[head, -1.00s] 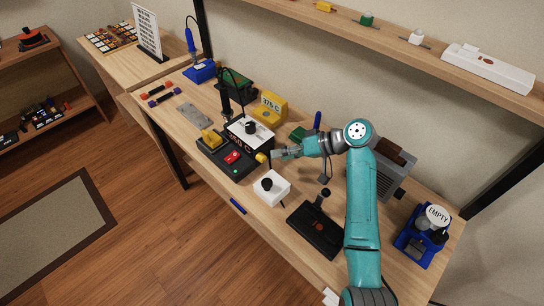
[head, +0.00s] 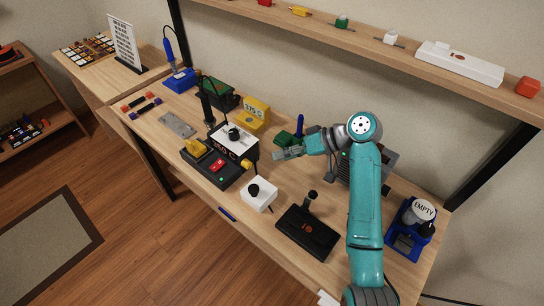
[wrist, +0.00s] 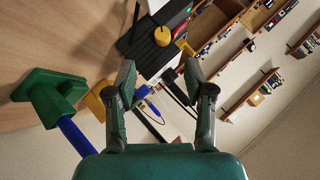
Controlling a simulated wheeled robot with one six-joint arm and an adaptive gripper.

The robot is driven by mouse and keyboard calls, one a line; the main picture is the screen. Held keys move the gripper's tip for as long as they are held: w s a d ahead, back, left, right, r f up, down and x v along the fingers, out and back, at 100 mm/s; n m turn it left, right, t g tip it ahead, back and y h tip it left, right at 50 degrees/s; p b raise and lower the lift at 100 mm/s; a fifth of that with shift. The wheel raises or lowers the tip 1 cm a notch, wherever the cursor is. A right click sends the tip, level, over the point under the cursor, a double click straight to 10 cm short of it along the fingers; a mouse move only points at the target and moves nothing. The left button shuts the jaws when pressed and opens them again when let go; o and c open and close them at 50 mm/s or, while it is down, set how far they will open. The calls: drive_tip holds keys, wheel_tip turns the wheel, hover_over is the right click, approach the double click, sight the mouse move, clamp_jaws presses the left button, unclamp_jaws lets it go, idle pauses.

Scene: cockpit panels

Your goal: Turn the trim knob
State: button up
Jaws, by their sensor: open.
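No label reading "trim" is legible, so I cannot tell which knob is the trim knob. A black round knob (head: 254,190) stands on a white box (head: 262,203) near the bench's front edge. Another black knob (head: 234,133) sits on the white top of a station with a red temperature readout. A black stalk with a round head (head: 312,196) stands at a black panel (head: 306,234). My gripper (head: 277,155) is open and empty above the bench, right of the station and behind the white box. In the wrist view its fingers (wrist: 158,78) are spread apart with nothing between them.
A black unit (head: 222,178) with a red switch and yellow knobs lies left of the white box. A green stand with a blue handle (wrist: 52,97) is close to my gripper. A blue holder (head: 406,244) stands at right. A shelf (head: 370,45) runs along the wall.

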sight(250, 164)
drive_tip(key=s+a+r+n+t+h, duration=0.2)
drive_tip(key=s+a+n+t+h, duration=0.1)
drive_tip(key=s+a+t+h, duration=0.1)
drive_tip(key=x, duration=1)
drive_tip(key=shift+w+a+f, duration=0.15)
drive_tip(key=shift+w+a, duration=0.05)
drive_tip(key=shift+a, duration=0.05)
clamp_jaws()
